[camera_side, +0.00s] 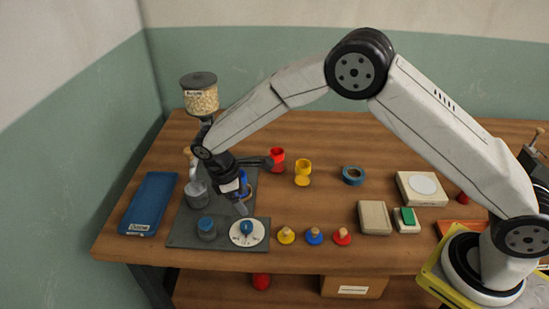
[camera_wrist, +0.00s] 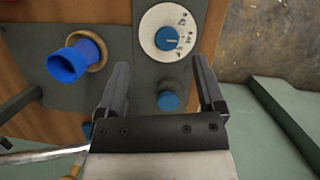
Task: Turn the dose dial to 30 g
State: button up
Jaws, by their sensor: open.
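The dose dial (camera_side: 246,240) is a white disc with markings around its edge and a blue knob (camera_side: 246,227) at its centre. It sits at the front right of the grey base plate (camera_side: 190,237). The dial shows in the wrist view (camera_wrist: 152,42), where the pointer's reading is too small to tell. My gripper (camera_side: 241,209) is just above and behind the dial. In the wrist view my gripper (camera_wrist: 163,75) has its two fingers apart with nothing between the tips, and the dial lies beyond them. A second blue-topped knob (camera_wrist: 168,101) shows between the fingers.
A blue goblet (camera_wrist: 68,62) stands on a round holder left of the dial in the wrist view. A hopper of beans (camera_side: 201,101) rises at the back. A blue tray (camera_side: 149,203) lies left. Yellow, blue and red knobbed pieces (camera_side: 314,236) stand right of the dial.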

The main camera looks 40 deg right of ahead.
aim_at(246, 224)
jog(key=a+f, duration=0.1)
jog(key=w+a+f+n, duration=0.1)
jog(key=shift+a+f+n+h, duration=0.2)
jog(key=shift+a+n+h, duration=0.1)
jog(key=shift+h, duration=0.1)
jog(key=shift+x, duration=3.85)
jog(key=shift+s, duration=0.15)
grip_shut()
